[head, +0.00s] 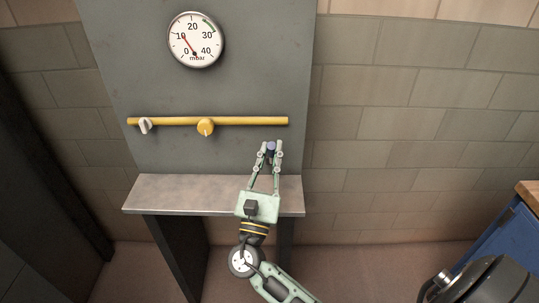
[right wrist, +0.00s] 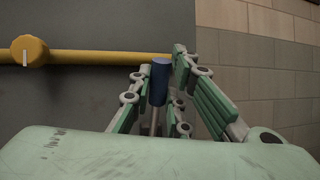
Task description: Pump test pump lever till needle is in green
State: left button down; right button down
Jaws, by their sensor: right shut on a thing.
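The pressure gauge (head: 196,40) hangs on the grey panel, marked 0 to 40 mbar. Its thin red needle lies in the left part of the dial, away from the green band at upper right near 30; the exact reading is too small to tell. The pump lever has a dark blue grip (head: 271,147), which also shows upright in the right wrist view (right wrist: 159,82). My right gripper (head: 272,148) is shut on this grip, with fingers on both sides. The pump's body is hidden behind the gripper. My left gripper is not in view.
A yellow pipe (head: 250,121) with a round yellow fitting (head: 206,127) and a pale tap (head: 145,125) runs across the panel. A grey shelf (head: 160,192) lies below, its left part bare. A blue cabinet (head: 510,240) stands at right.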

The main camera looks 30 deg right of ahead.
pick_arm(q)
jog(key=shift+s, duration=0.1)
pick_arm(e)
jog(key=shift+f, duration=0.1)
jog(key=c, duration=1.7)
grip_release()
jog(key=shift+a, duration=0.1)
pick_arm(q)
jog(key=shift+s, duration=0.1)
pick_arm(e)
jog(key=shift+o, duration=0.2)
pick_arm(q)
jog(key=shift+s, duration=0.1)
pick_arm(e)
jog(key=v, duration=1.2)
